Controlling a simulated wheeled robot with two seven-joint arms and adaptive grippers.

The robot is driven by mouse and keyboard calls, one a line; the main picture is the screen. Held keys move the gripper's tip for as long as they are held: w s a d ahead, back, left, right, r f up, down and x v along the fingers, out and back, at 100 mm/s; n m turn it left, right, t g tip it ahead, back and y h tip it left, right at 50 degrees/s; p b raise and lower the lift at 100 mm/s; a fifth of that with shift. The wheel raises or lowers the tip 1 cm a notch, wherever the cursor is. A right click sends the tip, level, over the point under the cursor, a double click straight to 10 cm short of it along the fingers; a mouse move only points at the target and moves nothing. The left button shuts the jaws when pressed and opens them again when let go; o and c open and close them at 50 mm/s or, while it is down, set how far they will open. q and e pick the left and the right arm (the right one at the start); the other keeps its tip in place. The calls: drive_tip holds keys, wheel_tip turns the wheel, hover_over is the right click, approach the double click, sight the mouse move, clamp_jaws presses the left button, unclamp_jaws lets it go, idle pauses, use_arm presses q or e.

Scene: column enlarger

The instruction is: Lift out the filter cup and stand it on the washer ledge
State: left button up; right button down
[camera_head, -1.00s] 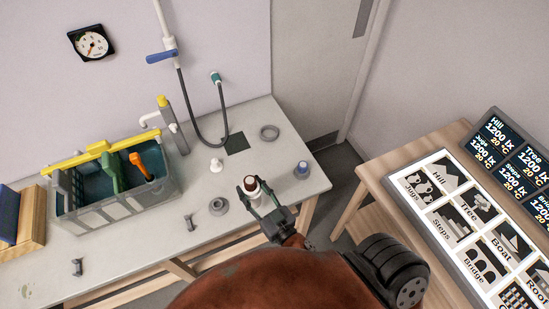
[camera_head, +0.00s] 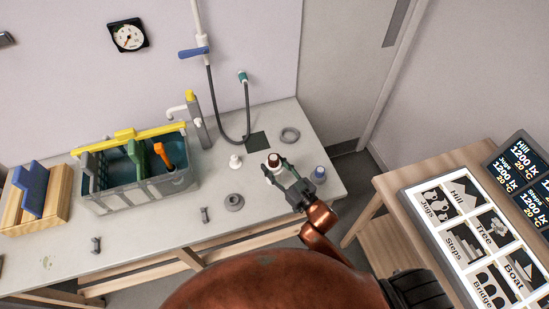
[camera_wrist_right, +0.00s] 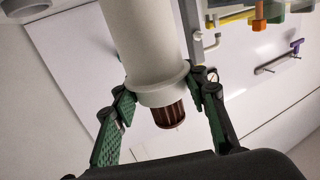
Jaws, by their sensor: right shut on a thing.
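A white cylinder with a collar and a dark brown ribbed end, which I take to be the filter cup (camera_head: 274,160), is at the right part of the bench. My right gripper (camera_head: 283,177) is shut on it, brown end up in the head view. In the right wrist view the white body (camera_wrist_right: 145,45) and brown ribbed end (camera_wrist_right: 169,115) sit between the green-padded fingers (camera_wrist_right: 165,105). Whether its bottom touches the bench is hidden. A grey tub (camera_head: 150,190) with a yellow bar, perhaps the washer, stands at left. I cannot single out its ledge. My left gripper is not in view.
A blue-topped jar (camera_head: 319,174) stands just right of my gripper. A white fitting (camera_head: 235,162), a grey ring (camera_head: 234,202) and a flat ring (camera_head: 290,135) lie around it. A tap (camera_head: 196,120) and hose (camera_head: 222,130) stand behind. Bare bench (camera_head: 70,245) lies front left.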

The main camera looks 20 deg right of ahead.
drive_tip(key=w, duration=0.2)
drive_tip(key=shift+w+d+r+n+y, duration=0.15)
drive_tip(key=shift+w+d+n+y, duration=0.15)
drive_tip(key=shift+w, duration=0.05)
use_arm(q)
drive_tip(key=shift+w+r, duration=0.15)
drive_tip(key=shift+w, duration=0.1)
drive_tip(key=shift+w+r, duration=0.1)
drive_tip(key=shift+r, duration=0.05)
use_arm(e)
drive_tip(key=shift+r+p, duration=0.1)
drive_tip(key=shift+p, duration=0.3)
drive_tip(key=shift+f+b, duration=1.7)
drive_tip(key=shift+f, duration=1.3)
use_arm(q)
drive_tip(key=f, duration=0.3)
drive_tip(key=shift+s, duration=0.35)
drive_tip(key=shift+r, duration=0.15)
use_arm(e)
drive_tip(key=shift+r, duration=0.1)
use_arm(q)
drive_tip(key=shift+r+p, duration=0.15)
drive_tip(key=shift+p, duration=0.2)
use_arm(e)
drive_tip(key=shift+s, duration=0.1)
